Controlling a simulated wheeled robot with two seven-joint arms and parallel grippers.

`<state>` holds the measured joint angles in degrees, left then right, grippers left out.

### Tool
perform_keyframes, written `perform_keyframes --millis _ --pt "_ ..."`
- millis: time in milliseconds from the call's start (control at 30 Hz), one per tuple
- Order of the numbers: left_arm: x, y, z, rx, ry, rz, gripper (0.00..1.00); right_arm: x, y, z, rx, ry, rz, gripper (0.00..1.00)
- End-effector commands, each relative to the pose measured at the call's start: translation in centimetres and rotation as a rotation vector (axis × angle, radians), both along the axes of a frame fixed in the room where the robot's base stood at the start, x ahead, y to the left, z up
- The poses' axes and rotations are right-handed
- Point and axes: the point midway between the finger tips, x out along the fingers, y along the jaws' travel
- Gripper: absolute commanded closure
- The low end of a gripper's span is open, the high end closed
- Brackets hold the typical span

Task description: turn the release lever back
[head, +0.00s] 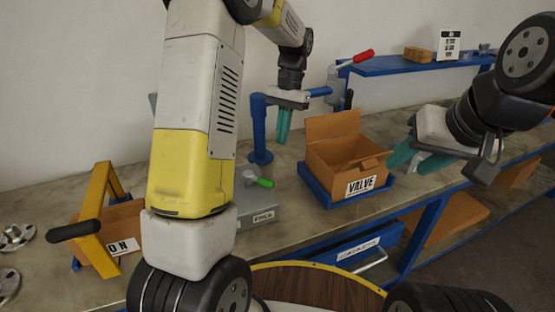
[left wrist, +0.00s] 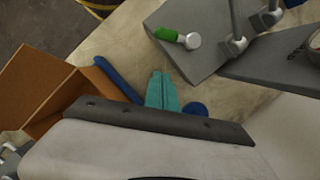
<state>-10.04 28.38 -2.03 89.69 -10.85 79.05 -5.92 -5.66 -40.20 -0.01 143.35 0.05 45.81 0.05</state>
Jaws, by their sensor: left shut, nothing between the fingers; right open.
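A lever with a green grip (head: 264,182) sits on a grey box (head: 257,213) on the bench. Its green grip and silver hub (left wrist: 193,40) also show in the left wrist view. A second lever with a red grip (head: 363,56) stands out above the blue post assembly behind; I cannot tell which is the release lever. My left gripper (head: 284,138) is shut and empty, pointing down beside the blue post (head: 260,130), apart from the green lever. Its teal fingers (left wrist: 162,88) show in the left wrist view. My right gripper (head: 407,160) is open and empty, right of the VALVE box.
A cardboard VALVE box (head: 345,160) stands in a blue tray (head: 347,199) on the bench. A yellow frame with a black handle (head: 75,231) stands at left, near metal flanges (head: 16,236). A blue shelf (head: 400,66) runs along the back. My left arm hides part of the bench.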

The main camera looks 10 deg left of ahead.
Motion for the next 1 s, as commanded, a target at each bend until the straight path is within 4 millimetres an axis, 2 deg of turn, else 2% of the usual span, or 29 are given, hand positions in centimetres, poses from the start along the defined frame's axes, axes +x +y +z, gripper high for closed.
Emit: perform_keyframes --millis 200,367,600,1000 --pt "-1.4 0.5 -4.7 0.001 0.005 0.001 1.0 0.0 0.0 0.0 -0.001 0.0 0.002 0.55" --pt "-2.3 0.8 -7.6 0.001 0.003 0.002 1.0 0.0 0.0 0.0 -0.001 0.0 0.002 0.55" --pt "-5.1 1.8 -8.1 0.0 0.0 0.001 1.0 0.0 0.0 0.0 -0.002 -0.001 0.003 0.55" --pt "-5.6 1.9 -8.3 0.0 -0.001 0.001 1.0 0.0 0.0 0.0 -0.002 -0.001 0.003 0.55"
